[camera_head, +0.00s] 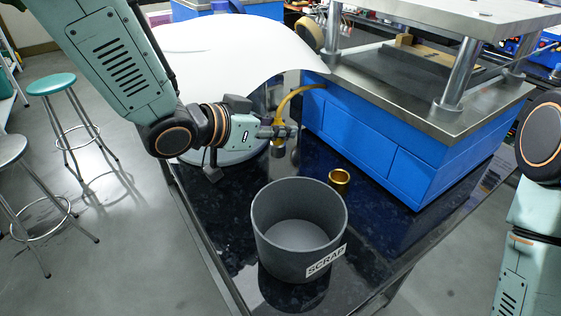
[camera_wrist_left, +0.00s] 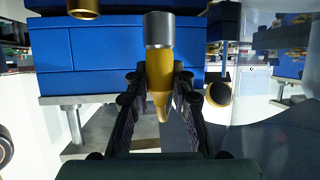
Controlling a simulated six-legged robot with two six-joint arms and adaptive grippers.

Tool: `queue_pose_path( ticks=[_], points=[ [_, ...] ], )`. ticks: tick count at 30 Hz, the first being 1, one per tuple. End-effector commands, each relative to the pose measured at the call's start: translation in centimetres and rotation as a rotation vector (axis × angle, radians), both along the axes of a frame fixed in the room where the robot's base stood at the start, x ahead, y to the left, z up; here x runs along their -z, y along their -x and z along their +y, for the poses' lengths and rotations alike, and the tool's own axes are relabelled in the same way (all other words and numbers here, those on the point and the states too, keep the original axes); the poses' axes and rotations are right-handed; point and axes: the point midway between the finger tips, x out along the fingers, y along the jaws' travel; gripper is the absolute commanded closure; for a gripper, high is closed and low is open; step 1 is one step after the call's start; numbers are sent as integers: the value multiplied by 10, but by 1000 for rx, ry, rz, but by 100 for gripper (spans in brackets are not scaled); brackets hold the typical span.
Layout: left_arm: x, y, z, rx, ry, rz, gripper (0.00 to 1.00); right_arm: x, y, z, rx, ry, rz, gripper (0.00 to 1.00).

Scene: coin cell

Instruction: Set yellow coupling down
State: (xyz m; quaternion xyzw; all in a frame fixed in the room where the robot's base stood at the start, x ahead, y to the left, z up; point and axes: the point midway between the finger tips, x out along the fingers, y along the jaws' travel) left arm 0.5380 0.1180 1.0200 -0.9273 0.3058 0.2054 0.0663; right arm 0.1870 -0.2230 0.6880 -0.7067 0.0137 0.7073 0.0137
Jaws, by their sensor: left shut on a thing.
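The yellow coupling (camera_wrist_left: 160,75), with a silver collar at one end and a tapered yellow body, is held between the fingers of my left gripper (camera_wrist_left: 158,105). In the head view my left gripper (camera_head: 280,132) is shut on it, above the black table, and the coupling's grey end (camera_head: 279,151) points down. A yellow hose (camera_head: 288,99) arcs from the blue machine to the gripper; its join with the coupling is hidden. My right arm shows at the right edge, but its gripper is out of view.
A grey SCRAP bin (camera_head: 273,258) stands on the glossy black table (camera_head: 385,255), nearer than the gripper. A small gold cup (camera_head: 340,179) stands between the bin and the blue machine (camera_head: 372,137). A large white curved surface (camera_head: 215,48) lies behind my left arm.

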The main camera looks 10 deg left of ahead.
Motion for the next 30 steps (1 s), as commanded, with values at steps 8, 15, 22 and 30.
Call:
queue_pose_path(
  ticks=[8,15,22,30],
  points=[
    [25,-1,0,0,1,-2,100,9,1,0,1,0,2,60],
    [56,-2,-1,0,1,-1,100,19,1,0,1,0,1,60],
    [55,-3,-2,0,1,-5,100,18,1,0,0,0,1,60],
    [59,-3,-2,0,-1,-3,70,19,1,0,1,0,1,60]
  ],
)
